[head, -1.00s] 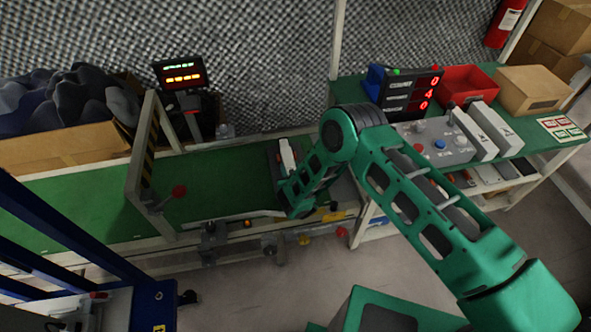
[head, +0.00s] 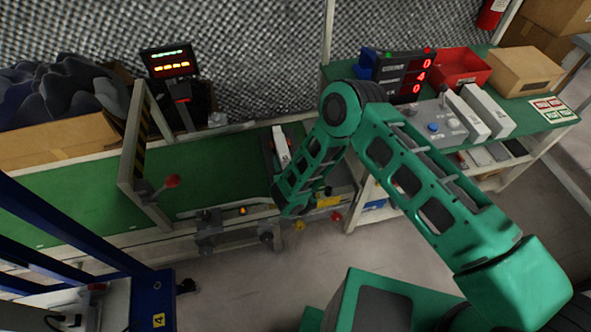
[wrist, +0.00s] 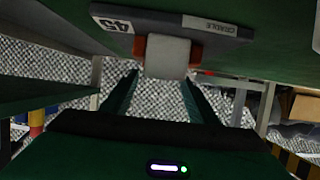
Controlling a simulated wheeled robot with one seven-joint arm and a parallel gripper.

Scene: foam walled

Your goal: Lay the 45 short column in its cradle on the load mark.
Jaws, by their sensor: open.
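A pale, short block, which looks like the 45 short column (head: 281,146), lies on a dark cradle plate (head: 267,150) at the right part of the green belt. In the wrist view the pale block (wrist: 167,58) sits between orange-brown cheeks on the grey plate (wrist: 225,27) marked "45" and "CRADLE". My gripper (wrist: 158,82) is open, its two fingers apart and empty, with the block just beyond the fingertips. In the head view my forearm hides the gripper. I cannot tell whether the fingers touch anything, and no load mark is clearly visible.
A green bench (head: 535,107) with a counter display (head: 405,78), red bin (head: 460,66) and control box (head: 435,125) stands right. The middle belt is clear.

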